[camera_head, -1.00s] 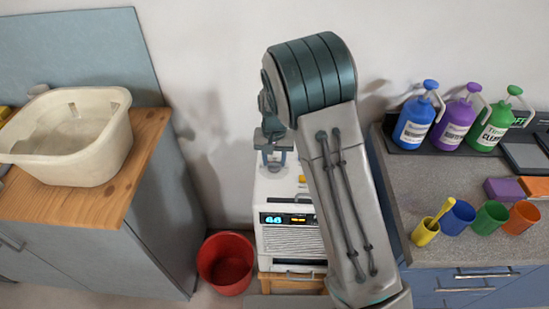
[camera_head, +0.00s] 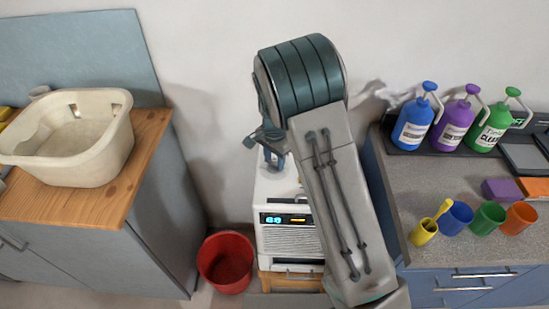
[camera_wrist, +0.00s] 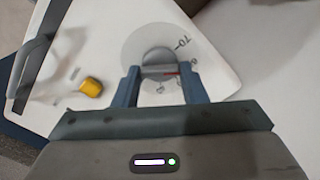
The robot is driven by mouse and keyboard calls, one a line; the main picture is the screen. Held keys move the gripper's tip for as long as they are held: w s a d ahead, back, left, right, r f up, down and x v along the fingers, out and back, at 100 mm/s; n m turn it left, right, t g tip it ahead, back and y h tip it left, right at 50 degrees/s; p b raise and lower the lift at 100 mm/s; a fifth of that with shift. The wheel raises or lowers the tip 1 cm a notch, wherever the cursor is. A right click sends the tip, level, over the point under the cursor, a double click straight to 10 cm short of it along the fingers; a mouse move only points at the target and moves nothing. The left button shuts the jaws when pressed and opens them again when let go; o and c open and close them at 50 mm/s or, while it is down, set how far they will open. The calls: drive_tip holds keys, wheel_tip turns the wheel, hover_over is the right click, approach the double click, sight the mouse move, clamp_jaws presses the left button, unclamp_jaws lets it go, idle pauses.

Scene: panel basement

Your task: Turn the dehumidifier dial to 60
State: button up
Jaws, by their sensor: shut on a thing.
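The white dehumidifier (camera_head: 290,243) stands against the wall on a small wooden stand. Its front display (camera_head: 284,219) glows with blue digits that look like 60 or 68, too small to be sure. In the wrist view, the grey round dial (camera_wrist: 158,58) sits on a pale disc with printed marks; "70" is legible at its upper right. My gripper (camera_wrist: 160,73) is shut on the dial, one blue finger on each side. A small red mark shows on the dial between the fingers. In the head view my gripper (camera_head: 272,160) is on the dehumidifier's top, and the dial is hidden.
A yellow button (camera_wrist: 91,87) is on the dehumidifier's top beside the dial. A red bucket (camera_head: 226,263) stands left of it. A cabinet with a cream basin (camera_head: 75,150) is at left; a counter with bottles and cups (camera_head: 489,217) is close at right.

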sight(274, 163)
drive_tip(key=shift+m, duration=0.4)
drive_tip(key=o, duration=1)
wheel_tip(274, 163, up, 14)
drive_tip(key=shift+b, duration=0.3)
